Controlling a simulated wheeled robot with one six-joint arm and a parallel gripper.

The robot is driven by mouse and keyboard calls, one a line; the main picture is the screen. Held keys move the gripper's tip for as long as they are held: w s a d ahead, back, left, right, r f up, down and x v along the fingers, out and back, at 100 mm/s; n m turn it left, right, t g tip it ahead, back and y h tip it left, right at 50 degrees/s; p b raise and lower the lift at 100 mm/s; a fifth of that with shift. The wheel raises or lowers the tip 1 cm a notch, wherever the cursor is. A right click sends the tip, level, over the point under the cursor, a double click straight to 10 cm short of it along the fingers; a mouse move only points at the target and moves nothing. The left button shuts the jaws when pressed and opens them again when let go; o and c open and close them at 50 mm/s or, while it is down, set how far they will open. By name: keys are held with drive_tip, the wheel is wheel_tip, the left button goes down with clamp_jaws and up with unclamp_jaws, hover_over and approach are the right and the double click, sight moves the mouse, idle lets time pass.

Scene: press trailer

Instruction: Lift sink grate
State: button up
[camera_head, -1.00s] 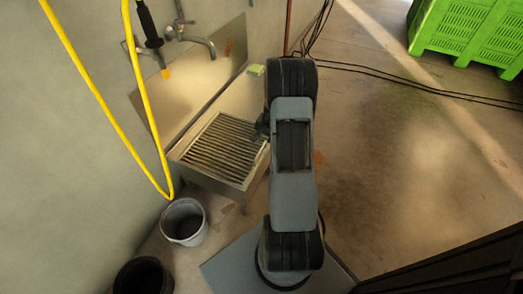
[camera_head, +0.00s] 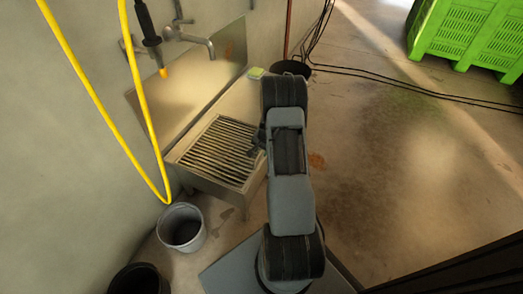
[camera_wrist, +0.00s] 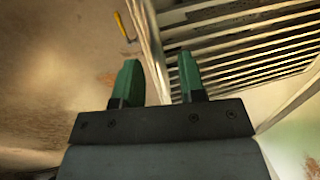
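The sink grate (camera_head: 218,150) is a slatted metal rack lying over the sink (camera_head: 178,152) against the wall. In the wrist view the grate (camera_wrist: 245,45) fills the upper right, with its long edge bar running down past my fingers. My gripper (camera_wrist: 157,75) has two green fingertips standing apart with a gap between them. The right fingertip overlaps the slats and the left one lies to the left of the edge bar in the picture. Contact with the grate cannot be told. In the head view my gripper (camera_head: 257,143) is small and dark at the grate's right edge, partly hidden by my arm.
A grey bucket (camera_head: 182,228) and a black bucket (camera_head: 139,279) stand on the floor below left. A yellow hose (camera_head: 95,90) hangs over the left side. A faucet (camera_head: 198,40) sits above the sink. A green crate (camera_head: 468,35) stands far right. Open floor (camera_head: 390,190) lies right.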

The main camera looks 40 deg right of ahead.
clamp_jaws()
idle(0.3)
